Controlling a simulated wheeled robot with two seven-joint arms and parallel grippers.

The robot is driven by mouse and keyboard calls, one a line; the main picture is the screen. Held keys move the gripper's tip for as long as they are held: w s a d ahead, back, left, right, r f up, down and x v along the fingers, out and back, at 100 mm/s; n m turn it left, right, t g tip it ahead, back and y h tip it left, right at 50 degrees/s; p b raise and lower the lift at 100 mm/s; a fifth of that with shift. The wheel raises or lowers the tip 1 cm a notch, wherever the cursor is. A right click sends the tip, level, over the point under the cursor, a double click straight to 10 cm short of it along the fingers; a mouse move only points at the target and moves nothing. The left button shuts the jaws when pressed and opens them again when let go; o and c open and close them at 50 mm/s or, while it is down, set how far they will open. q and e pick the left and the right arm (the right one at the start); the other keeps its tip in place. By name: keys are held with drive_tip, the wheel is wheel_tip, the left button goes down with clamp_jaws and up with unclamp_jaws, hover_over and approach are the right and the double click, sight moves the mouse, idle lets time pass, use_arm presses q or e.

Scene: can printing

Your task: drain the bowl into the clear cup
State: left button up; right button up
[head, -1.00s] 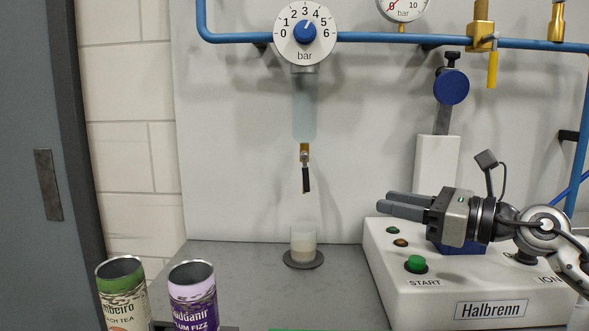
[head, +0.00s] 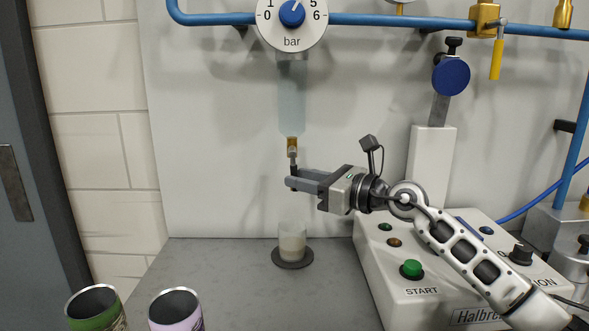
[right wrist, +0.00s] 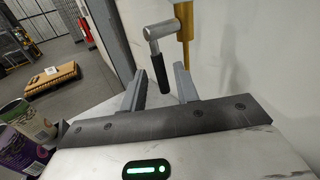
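The bowl (head: 292,108) is a clear bluish cylinder on the wall below the pressure regulator. A brass drain fitting (head: 292,145) with a black-handled lever hangs under it. The lever's black handle (right wrist: 160,72) points down in the right wrist view. My right gripper (head: 288,183) is at the lever, with its fingers open on either side of the handle; gaps show between handle and fingers. The clear cup (head: 292,243) stands upright on a dark round base below the drain, with pale cloudy liquid in it. My left gripper is not in view.
A white Halbrenn console (head: 385,270) with a green START button stands to the right under my right arm. A green can (head: 95,302) and a lilac can (head: 176,306) stand at the front left. The grey bench (head: 215,275) around the cup is clear.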

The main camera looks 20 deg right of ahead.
drive_tip(key=shift+x, duration=1.25)
clamp_jaws()
drive_tip(key=shift+d, duration=0.1)
